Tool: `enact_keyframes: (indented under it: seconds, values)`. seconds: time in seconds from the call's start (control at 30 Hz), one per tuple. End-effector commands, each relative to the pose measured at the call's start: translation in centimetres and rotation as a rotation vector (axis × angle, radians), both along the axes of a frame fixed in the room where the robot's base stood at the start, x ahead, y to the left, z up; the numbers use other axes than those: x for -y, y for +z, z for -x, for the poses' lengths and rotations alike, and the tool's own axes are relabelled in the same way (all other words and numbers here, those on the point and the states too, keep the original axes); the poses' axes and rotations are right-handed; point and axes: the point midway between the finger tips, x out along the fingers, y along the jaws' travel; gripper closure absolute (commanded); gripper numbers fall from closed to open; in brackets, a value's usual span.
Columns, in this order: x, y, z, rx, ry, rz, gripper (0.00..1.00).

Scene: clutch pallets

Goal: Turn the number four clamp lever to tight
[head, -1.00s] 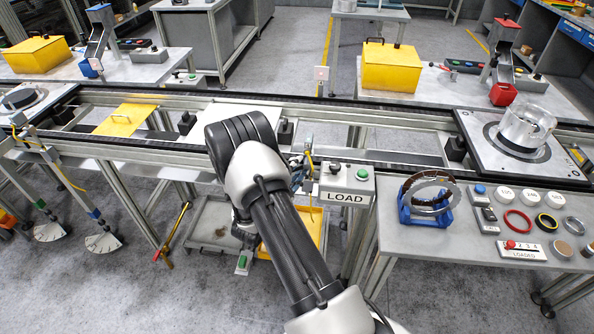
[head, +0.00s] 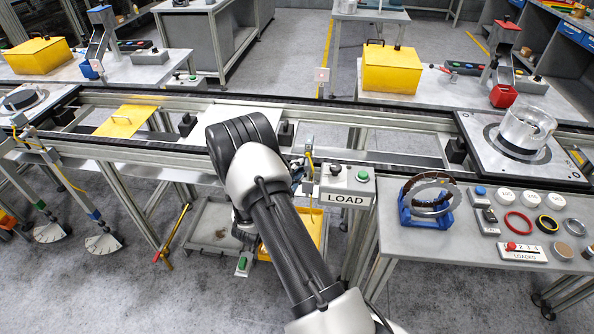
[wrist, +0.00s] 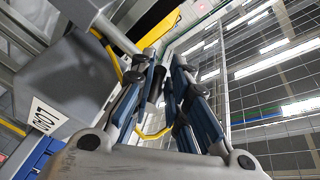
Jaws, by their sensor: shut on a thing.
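My gripper shows in the wrist view (wrist: 165,68), its blue-black fingers closed around a narrow grey part (wrist: 157,82), apparently a clamp lever. Its number and its angle cannot be read. A clamp fitting with a yellow hose (head: 308,160) shows just right of my arm at the conveyor's front rail. Two other clamp levers with white fan-shaped dials (head: 104,244) hang at the left.
The LOAD button box (head: 347,183) stands close to the right of my arm; its sign also shows in the wrist view (wrist: 46,114). A side table (head: 450,240) with rings and buttons is at the right.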

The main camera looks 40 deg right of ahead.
Motion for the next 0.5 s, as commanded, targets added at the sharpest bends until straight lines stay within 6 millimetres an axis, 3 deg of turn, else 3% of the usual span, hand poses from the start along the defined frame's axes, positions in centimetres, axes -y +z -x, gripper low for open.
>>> enact_keyframes:
  seconds: [0.5]
  values:
    - [0.7,-1.8,1.1,-0.209,-0.013,0.158,1.00]
